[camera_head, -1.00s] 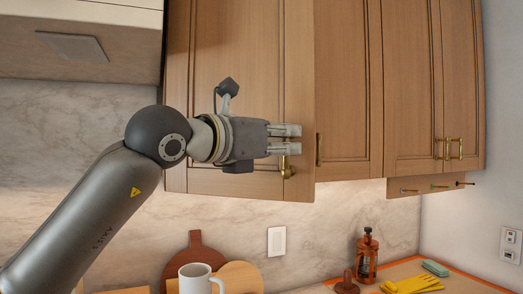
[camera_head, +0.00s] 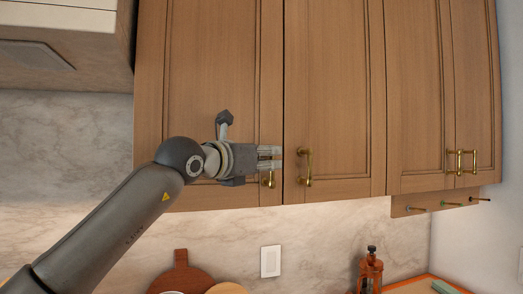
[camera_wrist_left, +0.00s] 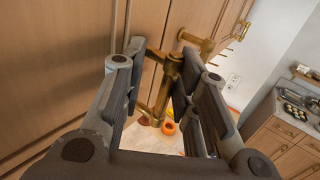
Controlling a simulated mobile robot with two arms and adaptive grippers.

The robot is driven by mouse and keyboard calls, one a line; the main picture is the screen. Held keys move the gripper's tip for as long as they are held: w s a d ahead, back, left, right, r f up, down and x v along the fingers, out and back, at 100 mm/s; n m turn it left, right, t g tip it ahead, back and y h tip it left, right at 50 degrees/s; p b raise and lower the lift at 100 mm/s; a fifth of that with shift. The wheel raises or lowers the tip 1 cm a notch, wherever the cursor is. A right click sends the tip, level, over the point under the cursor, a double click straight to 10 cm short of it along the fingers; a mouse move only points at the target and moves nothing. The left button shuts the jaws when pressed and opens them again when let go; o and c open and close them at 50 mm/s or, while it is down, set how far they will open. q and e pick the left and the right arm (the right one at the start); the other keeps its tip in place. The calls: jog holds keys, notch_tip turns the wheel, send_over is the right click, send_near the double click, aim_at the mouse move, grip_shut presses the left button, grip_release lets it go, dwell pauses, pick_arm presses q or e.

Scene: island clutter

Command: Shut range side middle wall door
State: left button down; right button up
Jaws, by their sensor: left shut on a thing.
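The wooden wall cabinet door (camera_head: 215,85) beside the range hood lines up with the neighbouring door (camera_head: 335,85), with a thin dark seam between them. It looks flush or nearly so; I cannot tell whether a small gap is left. My left gripper (camera_head: 272,158) lies in front of the door's lower right corner, its fingers shut on the brass handle (camera_head: 268,181). In the left wrist view the brass handle (camera_wrist_left: 171,68) stands between the fingers of the left gripper (camera_wrist_left: 158,75). The gripper partly hides the handle in the head view. My right gripper is out of view.
The neighbouring door's brass handle (camera_head: 304,168) is close to the right of my fingertips. The range hood (camera_head: 60,45) is at upper left. Below are round boards (camera_head: 182,275), a light switch (camera_head: 270,261) and a copper-coloured press (camera_head: 371,272).

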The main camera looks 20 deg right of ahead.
pick_arm(q)
jog(key=c, duration=1.5)
grip_release()
jog(key=shift+s+d+r, duration=0.25)
jog(key=shift+s+d, duration=0.15)
jog(key=shift+s, duration=0.05)
jog(key=shift+c, duration=0.2)
jog(key=shift+s+d, duration=0.1)
jog(key=v, duration=0.8)
jog(key=w+v, duration=0.1)
jog(key=v, duration=0.3)
jog(key=shift+s+a+f, duration=0.1)
jog(key=shift+a+f, duration=0.05)
jog(key=shift+a, duration=0.25)
